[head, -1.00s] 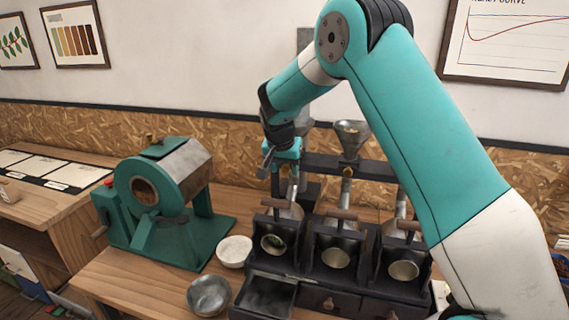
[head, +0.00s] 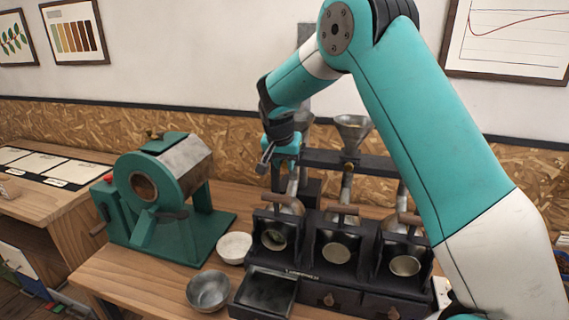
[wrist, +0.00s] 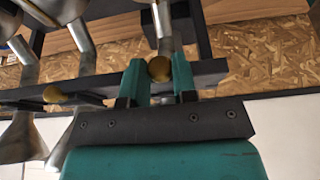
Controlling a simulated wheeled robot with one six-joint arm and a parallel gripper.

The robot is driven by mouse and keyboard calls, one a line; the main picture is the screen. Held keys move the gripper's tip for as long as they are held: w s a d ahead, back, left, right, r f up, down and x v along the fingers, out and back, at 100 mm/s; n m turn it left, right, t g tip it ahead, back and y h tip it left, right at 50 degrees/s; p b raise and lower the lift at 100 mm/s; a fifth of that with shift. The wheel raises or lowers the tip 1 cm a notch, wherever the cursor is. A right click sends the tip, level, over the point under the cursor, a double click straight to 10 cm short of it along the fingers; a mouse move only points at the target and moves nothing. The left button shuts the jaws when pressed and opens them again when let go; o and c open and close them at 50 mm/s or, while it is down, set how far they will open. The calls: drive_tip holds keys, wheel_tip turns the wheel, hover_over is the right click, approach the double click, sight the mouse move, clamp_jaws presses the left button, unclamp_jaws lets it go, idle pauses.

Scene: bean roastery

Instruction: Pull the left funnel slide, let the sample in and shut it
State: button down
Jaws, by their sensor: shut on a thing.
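My gripper (wrist: 159,82) is shut on the brass knob (wrist: 159,69) of the left funnel slide, with one teal finger on each side. In the head view my gripper (head: 267,157) is in front of the left end of the dark funnel rail (wrist: 205,70). The left funnel (head: 305,117) is partly hidden behind my arm. How far the slide is out, I cannot tell. Below it, the left roaster mouth (head: 274,240) shows something dark greenish inside. The metal tube (wrist: 163,20) of the left funnel shows beyond the knob in the wrist view.
The middle funnel (head: 353,130) has its own brass knob (head: 349,164). A green drum machine (head: 165,185) stands at left. A white bowl (head: 234,248), a metal bowl (head: 208,290) and an open dark drawer (head: 265,292) are in front. The table's left front (head: 150,285) is clear.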

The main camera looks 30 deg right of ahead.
drive_tip(key=c, duration=0.9)
unclamp_jaws()
drive_tip(key=shift+r, duration=0.1)
drive_tip(key=b+v, duration=0.3)
drive_tip(key=v, duration=1.4)
drive_tip(key=shift+r+b, duration=0.15)
drive_tip(key=shift+b, duration=0.2)
